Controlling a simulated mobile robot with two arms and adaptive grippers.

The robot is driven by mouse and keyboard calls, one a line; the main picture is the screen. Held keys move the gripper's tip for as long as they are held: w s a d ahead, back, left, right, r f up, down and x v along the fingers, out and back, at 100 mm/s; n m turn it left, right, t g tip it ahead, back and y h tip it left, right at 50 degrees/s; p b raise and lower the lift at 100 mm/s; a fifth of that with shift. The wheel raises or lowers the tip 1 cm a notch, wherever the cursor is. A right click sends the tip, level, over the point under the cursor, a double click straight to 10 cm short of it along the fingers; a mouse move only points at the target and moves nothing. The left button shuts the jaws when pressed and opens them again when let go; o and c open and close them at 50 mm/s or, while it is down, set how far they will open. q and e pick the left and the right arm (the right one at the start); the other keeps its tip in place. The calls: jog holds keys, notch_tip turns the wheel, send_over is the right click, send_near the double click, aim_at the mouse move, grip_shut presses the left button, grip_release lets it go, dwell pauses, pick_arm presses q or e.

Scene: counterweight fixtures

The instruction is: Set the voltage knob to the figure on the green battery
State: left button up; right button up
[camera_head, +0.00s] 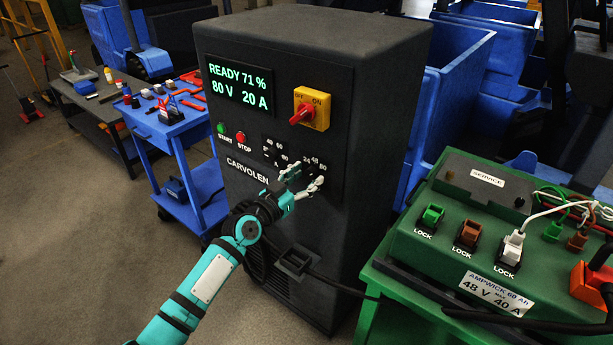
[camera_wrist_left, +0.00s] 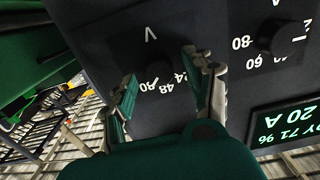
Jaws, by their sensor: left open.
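The dark charger cabinet (camera_head: 365,110) has a lit display (camera_head: 238,84) reading READY 71 %, 80 V, 20 A. The green battery (camera_head: 440,250) carries a label (camera_head: 496,292) reading 48 V, max 40 A. My left gripper (camera_head: 308,184) is at the lower right of the charger's panel and mostly covers the voltage knob in the head view. In the left wrist view, the voltage knob (camera_wrist_left: 160,72), marked V with 24, 48 and 80, lies between the open fingers of my left gripper (camera_wrist_left: 164,84). Whether they touch it I cannot tell. My right gripper is not in view.
The current knob (camera_wrist_left: 280,38) sits beside the voltage knob. A red-and-yellow switch (camera_head: 311,108), a green START button (camera_head: 221,128) and a red STOP button (camera_head: 241,137) are on the panel. A blue cart (camera_head: 190,150) with tools stands left; blue bins (camera_head: 455,80) stand behind.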

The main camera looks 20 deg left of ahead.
pick_arm(q)
jog(key=shift+w+d, duration=0.1)
jog(key=shift+w, duration=0.2)
grip_shut()
jog(key=shift+n, duration=0.4)
jog(key=n, duration=0.3)
jog(key=shift+n, duration=2.4)
